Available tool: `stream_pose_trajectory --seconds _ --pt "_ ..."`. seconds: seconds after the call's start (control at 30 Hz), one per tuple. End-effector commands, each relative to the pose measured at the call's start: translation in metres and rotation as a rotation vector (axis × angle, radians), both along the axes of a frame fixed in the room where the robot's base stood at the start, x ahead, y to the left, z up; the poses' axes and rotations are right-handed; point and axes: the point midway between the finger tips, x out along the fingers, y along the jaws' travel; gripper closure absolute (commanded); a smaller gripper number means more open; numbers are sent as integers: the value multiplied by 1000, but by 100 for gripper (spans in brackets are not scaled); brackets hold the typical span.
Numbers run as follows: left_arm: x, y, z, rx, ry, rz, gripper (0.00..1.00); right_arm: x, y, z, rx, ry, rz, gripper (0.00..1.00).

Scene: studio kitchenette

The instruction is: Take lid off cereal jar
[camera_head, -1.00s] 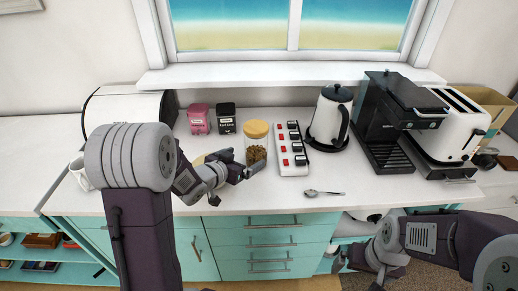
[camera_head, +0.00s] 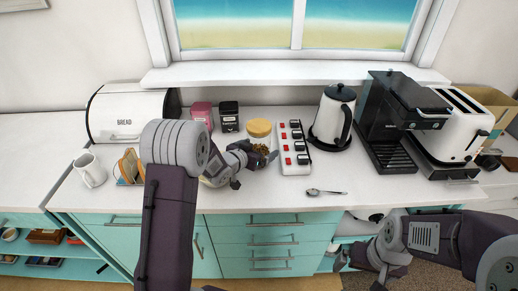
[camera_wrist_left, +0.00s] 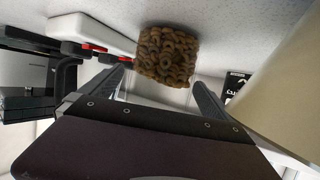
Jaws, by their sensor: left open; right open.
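The cereal jar (camera_head: 258,148) stands on the counter, clear-walled with brown cereal in its lower part. Its round tan lid (camera_head: 259,127) is on top. My left gripper (camera_head: 255,170) is open at the jar's near side, with its fingers spread toward it. In the left wrist view the cereal (camera_wrist_left: 168,57) shows ahead, between and beyond the two open fingers (camera_wrist_left: 158,88). A large pale tan surface at that view's right may be the lid; I cannot tell for sure. My right gripper (camera_head: 359,272) is open, low in front of the drawers, away from the jar.
A power strip with red switches (camera_head: 294,147) stands close right of the jar. Black (camera_head: 229,116) and pink (camera_head: 202,114) canisters are behind left. A kettle (camera_head: 333,118) and coffee machine (camera_head: 393,120) stand right. A spoon (camera_head: 325,192) lies on clear counter in front.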

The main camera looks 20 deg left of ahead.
Motion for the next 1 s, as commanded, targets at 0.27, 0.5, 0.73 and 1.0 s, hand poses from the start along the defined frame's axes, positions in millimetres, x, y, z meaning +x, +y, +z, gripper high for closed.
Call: stream_pose_trajectory --seconds 0.27,0.5,0.73,1.0 --pt "0 0 0 0 0 0 67 0 0 0 0 0 0 0" --pt "0 0 1 -1 -2 0 93 0 0 0 0 0 0 0" --pt "0 0 17 0 -5 1 93 0 0 3 0 0 0 0" --pt "-10 -28 59 -1 -6 -6 93 0 0 3 0 0 0 0"
